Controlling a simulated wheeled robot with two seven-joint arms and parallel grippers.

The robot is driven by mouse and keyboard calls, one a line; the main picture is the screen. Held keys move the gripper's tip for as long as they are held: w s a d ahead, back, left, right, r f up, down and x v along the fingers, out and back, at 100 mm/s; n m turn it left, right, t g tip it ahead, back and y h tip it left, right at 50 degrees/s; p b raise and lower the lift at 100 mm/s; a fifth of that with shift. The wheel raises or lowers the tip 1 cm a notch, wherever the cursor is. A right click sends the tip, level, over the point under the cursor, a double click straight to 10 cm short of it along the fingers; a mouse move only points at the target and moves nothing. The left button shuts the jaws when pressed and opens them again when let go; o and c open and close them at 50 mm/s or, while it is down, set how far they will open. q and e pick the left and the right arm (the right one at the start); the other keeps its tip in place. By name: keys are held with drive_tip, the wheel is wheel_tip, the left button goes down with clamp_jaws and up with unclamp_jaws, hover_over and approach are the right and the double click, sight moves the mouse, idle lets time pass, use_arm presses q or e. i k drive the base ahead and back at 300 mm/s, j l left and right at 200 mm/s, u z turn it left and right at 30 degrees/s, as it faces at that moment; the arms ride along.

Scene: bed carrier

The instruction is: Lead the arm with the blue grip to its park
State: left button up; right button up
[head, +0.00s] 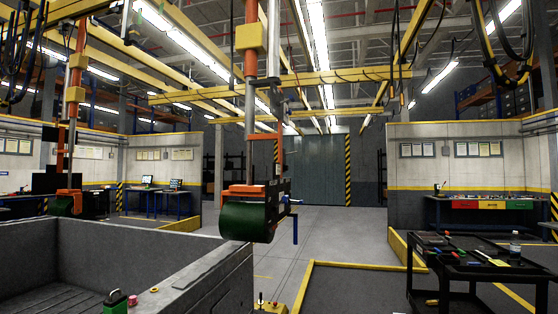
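A hanging lift arm (251,130) with orange and yellow sections comes down from the yellow overhead rails near the middle of the head view. At its lower end is a dark head with an orange bracket and a green cylinder (246,220). A blue grip (295,229) hangs upright on the right side of this head. The lower end overlaps the far corner of the grey bed in the picture; I cannot tell whether they touch. I cannot identify the park. Neither of my grippers is in view.
A grey truck-bed-like box (190,277) fills the lower left. A second orange hanging arm (70,130) is at the far left. A black tool cart (456,268) stands at the right. Yellow edging (304,286) borders a dark floor area. Grey floor lies open toward the back door (314,170).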

sight(253, 40)
drive_tip(key=u, duration=0.25)
drive_tip(key=i+l+u, duration=0.2)
drive_tip(key=u, duration=0.25)
drive_tip(key=i+l+u, duration=0.2)
drive_tip(key=l+u, duration=0.2)
drive_tip(key=i+l+u, duration=0.15)
drive_tip(key=l+u, duration=0.15)
drive_tip(key=u, duration=0.15)
